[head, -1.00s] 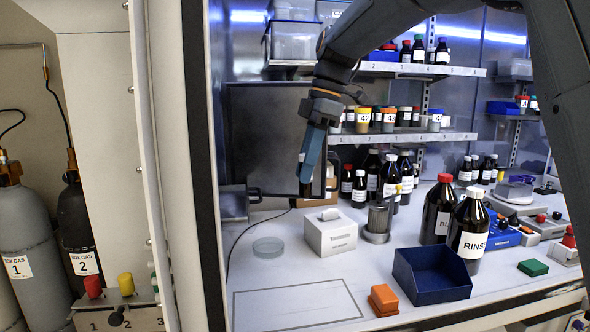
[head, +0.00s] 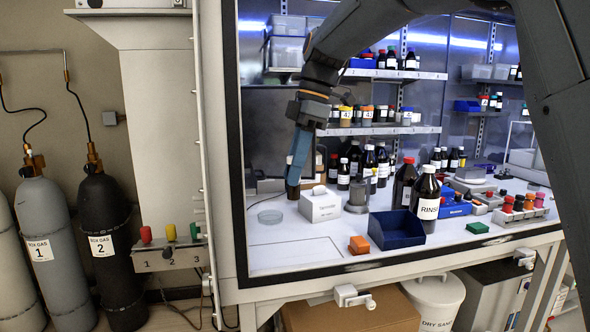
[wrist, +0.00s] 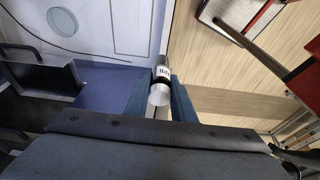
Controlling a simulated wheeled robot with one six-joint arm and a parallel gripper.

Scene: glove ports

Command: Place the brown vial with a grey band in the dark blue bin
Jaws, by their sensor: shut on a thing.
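My gripper (head: 293,184) is inside the cabinet, pointing down above the worktop, left of the white tissue box. It is shut on a small dark brown vial (head: 292,193), whose lower end shows below the fingers. In the wrist view the vial (wrist: 162,74) sits between the two blue-grey fingers, with a pale round end and a white label; I cannot make out a grey band. The dark blue bin (head: 402,241) stands open near the worktop's front edge, to the right of my gripper. It looks empty.
The white box (head: 320,208) and a metal canister (head: 358,197) stand between gripper and bin. An orange block (head: 359,245) sits left of the bin, a green one (head: 478,228) right. Tall brown bottles (head: 427,200) stand behind it. A glass dish (head: 270,217) lies at left.

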